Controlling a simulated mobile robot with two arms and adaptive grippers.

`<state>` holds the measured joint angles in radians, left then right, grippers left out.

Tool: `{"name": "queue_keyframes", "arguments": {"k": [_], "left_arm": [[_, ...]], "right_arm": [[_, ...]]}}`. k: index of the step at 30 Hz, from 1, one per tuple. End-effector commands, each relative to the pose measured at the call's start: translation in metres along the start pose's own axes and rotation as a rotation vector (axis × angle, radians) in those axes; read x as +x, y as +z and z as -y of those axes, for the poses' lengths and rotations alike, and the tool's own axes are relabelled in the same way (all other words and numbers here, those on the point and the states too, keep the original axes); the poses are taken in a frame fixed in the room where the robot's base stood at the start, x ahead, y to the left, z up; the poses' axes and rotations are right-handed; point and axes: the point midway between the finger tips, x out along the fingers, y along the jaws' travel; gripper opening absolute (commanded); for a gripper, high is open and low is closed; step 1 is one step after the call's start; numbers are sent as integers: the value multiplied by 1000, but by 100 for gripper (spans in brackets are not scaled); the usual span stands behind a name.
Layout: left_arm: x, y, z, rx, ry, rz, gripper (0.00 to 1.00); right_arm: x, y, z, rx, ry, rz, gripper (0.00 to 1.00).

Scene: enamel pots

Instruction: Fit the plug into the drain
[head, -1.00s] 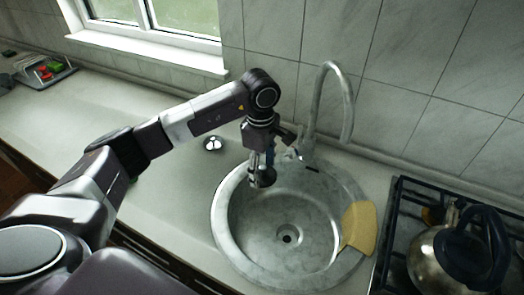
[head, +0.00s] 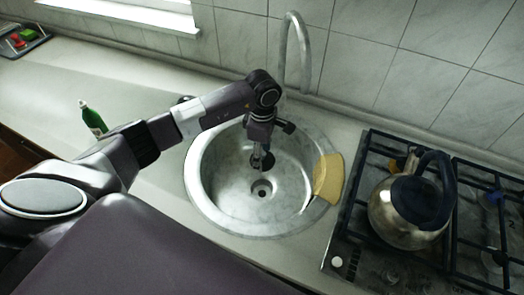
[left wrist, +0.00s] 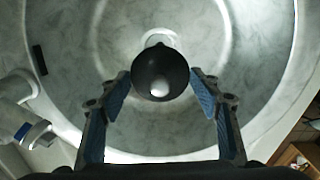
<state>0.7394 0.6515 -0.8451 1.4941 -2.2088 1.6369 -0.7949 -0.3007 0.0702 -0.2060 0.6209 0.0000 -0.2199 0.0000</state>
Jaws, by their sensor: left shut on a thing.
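My left gripper (head: 261,153) reaches over the round grey sink (head: 200,190) and is shut on the plug (head: 268,161), a dark round disc. In the left wrist view the plug (left wrist: 160,66) sits between the blue-padded fingers of the gripper (left wrist: 160,84), with a pale knob on it facing the camera. The drain (head: 262,189) is a small ringed hole in the sink bottom. The plug shows just above it in the head view, apart from it. In the left wrist view the plug covers most of the drain. My right gripper is not in view.
A curved tap (head: 303,50) rises behind the sink. A yellow cloth-like piece (head: 328,178) hangs over the right rim. A kettle (head: 395,220) stands on the stove (head: 345,240) at right. A green bottle (head: 93,117) stands on the counter behind my arm.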

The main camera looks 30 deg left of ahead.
Motion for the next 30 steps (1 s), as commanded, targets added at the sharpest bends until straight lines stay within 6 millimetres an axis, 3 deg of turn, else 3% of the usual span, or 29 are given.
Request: {"name": "queue_keyframes", "arguments": {"k": [9,23,30], "left_arm": [[43,0,0,-1,-2,0,34],[98,0,0,-1,0,-1,34],[128,-1,0,-1,1,-1,34]], "right_arm": [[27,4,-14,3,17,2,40],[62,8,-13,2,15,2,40],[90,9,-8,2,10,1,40]]}}
